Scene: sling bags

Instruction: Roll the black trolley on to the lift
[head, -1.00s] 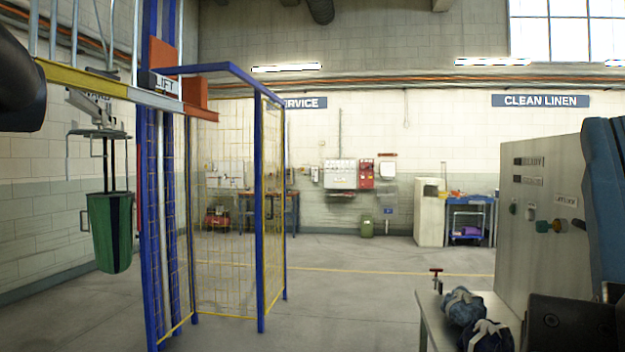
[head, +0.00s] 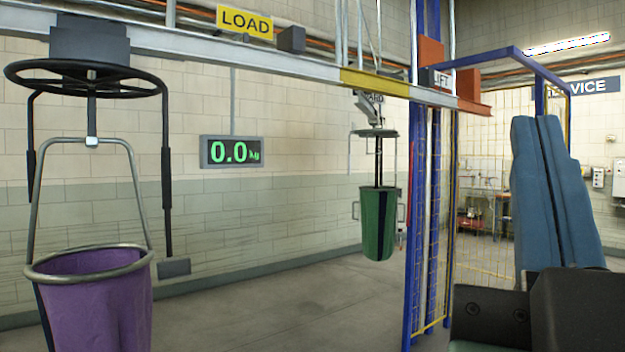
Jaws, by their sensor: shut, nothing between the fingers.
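A black trolley with a dark body (head: 90,42) and a wheel-like ring (head: 85,68) hangs under the overhead rail at left. A purple sling bag (head: 90,300) with a grey hoop hangs below it. The lift (head: 421,170) stands right of centre, with blue posts, yellow mesh and a LIFT sign; my gripper partly covers its right side. My gripper (head: 535,118) is at lower right, its two blue fingers upright and together, empty. In the picture it is far right of the trolley and not touching it.
The grey rail (head: 210,45) runs from the left to the lift, with a yellow stretch (head: 374,83) before it. A dark block (head: 291,40) sits by the LOAD sign (head: 245,22). A green bag (head: 378,222) hangs near the lift.

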